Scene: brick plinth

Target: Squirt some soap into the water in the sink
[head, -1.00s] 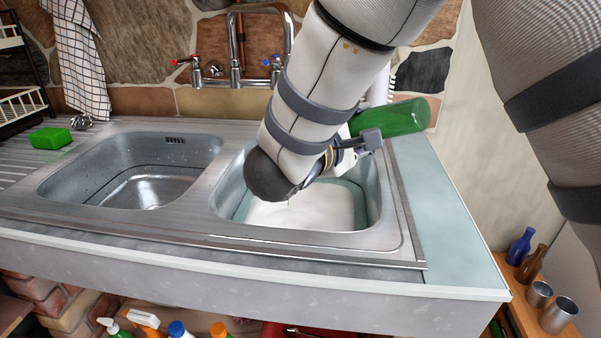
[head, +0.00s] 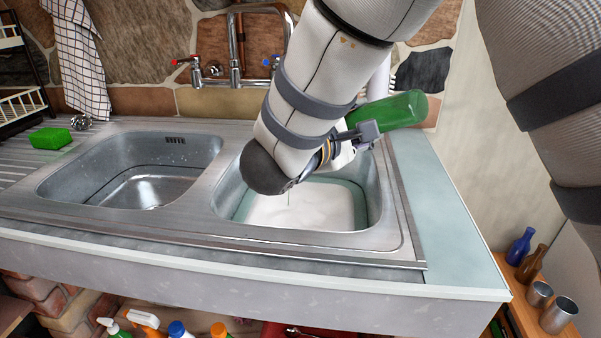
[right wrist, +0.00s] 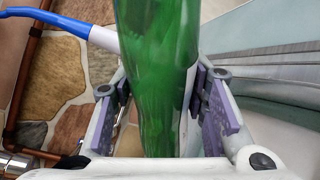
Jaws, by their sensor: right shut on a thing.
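A green bottle (head: 392,112) is held in my right gripper (head: 366,134) above the right-hand basin. Its base end points up and right; its nozzle end is hidden behind my arm. The right wrist view shows the green bottle (right wrist: 158,75) between the gripper's fingers (right wrist: 165,108). A thin green streak (head: 289,197) hangs below my arm over the white, foamy-looking water (head: 310,208) in the right basin of the sink (head: 240,240). My left gripper is not in view.
The left basin (head: 145,190) looks empty. A green sponge (head: 50,138) lies on the drainer. The mixer tap (head: 235,50) stands behind the basins. A blue and white handle (right wrist: 75,28) is near the bottle. Bottles and metal cups (head: 558,315) stand lower right.

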